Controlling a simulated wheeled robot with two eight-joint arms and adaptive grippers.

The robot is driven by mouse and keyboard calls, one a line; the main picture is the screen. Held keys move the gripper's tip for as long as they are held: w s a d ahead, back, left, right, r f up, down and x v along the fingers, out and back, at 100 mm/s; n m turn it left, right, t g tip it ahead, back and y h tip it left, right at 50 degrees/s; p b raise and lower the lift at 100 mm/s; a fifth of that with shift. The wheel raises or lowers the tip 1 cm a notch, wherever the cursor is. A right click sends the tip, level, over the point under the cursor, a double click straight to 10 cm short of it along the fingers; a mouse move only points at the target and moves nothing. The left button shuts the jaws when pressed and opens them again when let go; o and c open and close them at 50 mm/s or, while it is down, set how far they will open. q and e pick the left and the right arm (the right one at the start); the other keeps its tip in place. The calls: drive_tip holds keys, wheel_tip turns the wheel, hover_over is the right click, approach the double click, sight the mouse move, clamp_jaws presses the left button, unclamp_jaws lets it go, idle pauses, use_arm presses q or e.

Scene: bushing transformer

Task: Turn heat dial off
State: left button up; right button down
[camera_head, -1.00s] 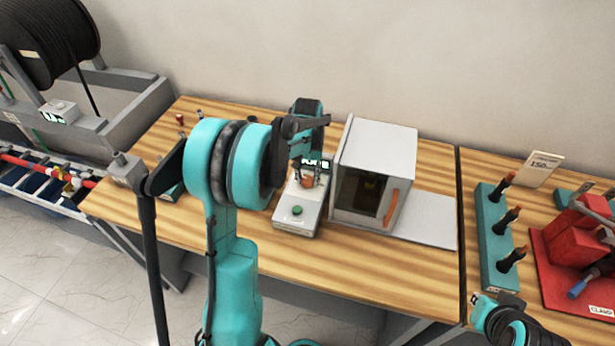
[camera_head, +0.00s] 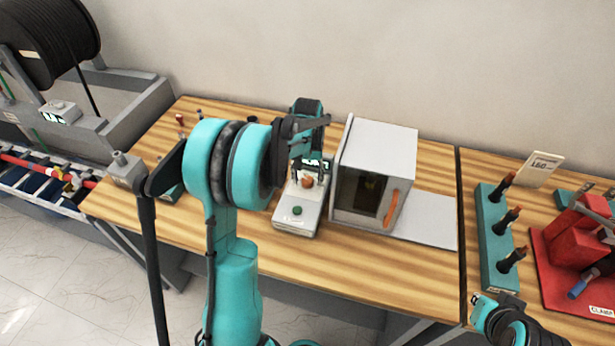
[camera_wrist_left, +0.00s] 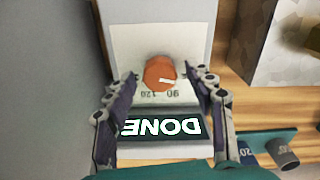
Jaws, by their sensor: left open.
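The heat dial is an orange knob (camera_head: 307,182) on a pale control box (camera_head: 297,213), left of the white oven. In the left wrist view the knob (camera_wrist_left: 160,73) shows a white pointer mark aimed right, with the numbers 90 and 120 printed near it. A display (camera_wrist_left: 162,127) beside it reads DONE, upside down in that view. My left gripper (camera_wrist_left: 166,75) is open, its two fingers on either side of the knob with gaps between. My right gripper is not clearly shown; a teal and black arm part sits at the lower right.
A green button (camera_head: 297,210) is on the box's near end. A white oven (camera_head: 378,150) with an orange handle (camera_head: 391,207) stands close on the right. A teal rack (camera_head: 497,235) and red clamp base (camera_head: 575,270) are farther right. The front tabletop is clear.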

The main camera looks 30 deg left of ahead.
sight(307, 179)
use_arm(q)
wheel_tip(307, 179, up, 12)
idle(0.4)
drive_tip(key=shift+s+f, duration=0.1)
use_arm(e)
drive_tip(key=shift+s, duration=0.1)
